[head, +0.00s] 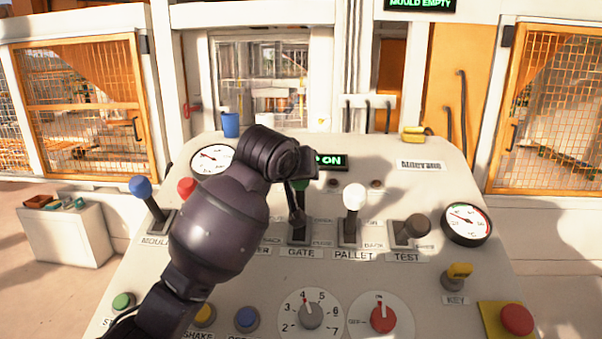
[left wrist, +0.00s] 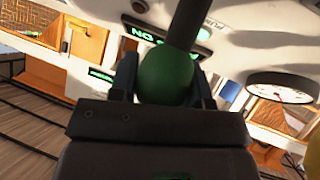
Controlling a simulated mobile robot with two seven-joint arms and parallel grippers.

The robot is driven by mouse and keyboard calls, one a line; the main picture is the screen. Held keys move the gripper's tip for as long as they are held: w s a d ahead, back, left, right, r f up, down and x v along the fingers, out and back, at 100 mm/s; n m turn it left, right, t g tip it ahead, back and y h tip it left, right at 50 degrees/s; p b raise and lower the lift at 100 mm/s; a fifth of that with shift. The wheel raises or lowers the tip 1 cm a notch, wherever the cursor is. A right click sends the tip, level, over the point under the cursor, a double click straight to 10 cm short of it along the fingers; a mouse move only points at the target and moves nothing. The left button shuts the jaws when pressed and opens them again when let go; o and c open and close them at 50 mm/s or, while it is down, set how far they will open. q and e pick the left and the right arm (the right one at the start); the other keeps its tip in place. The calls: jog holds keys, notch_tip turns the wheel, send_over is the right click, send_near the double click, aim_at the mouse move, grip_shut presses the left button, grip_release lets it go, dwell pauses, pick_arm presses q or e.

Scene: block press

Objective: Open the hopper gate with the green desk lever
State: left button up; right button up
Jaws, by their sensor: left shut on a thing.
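The green desk lever stands in the slot above the GATE label, its green knob (head: 301,184) mostly behind my left gripper in the head view. In the left wrist view the green knob (left wrist: 167,76) sits between the two fingers, with its dark rod rising behind it. My left gripper (head: 298,180) is shut on the knob; it also shows in the left wrist view (left wrist: 165,88). The lever's slot plate (head: 299,234) is partly visible below. My right gripper is not in view.
A blue-knobbed MOULD lever (head: 140,187) stands left of my arm. A white-knobbed PALLET lever (head: 355,196) stands close on the right, then a dark TEST lever (head: 415,226). Dials and buttons fill the front. A blue cup (head: 230,125) stands at the back edge.

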pick_arm(q)
jog(key=shift+w+a, duration=0.2)
jog(key=shift+a, duration=0.1)
dwell(0.6)
jog(key=o, duration=0.9)
jog(key=shift+c, duration=0.2)
jog(key=o, duration=0.4)
jog(key=shift+w+f, duration=0.25)
jog(key=shift+w, duration=0.1)
jog(key=shift+s, duration=0.2)
jog(key=shift+d, duration=0.1)
jog(key=shift+s+r, duration=0.3)
jog(key=shift+s, duration=0.05)
jog(key=b+v, duration=0.1)
jog(key=v, duration=0.9)
jog(key=shift+b, duration=0.35)
dwell(0.7)
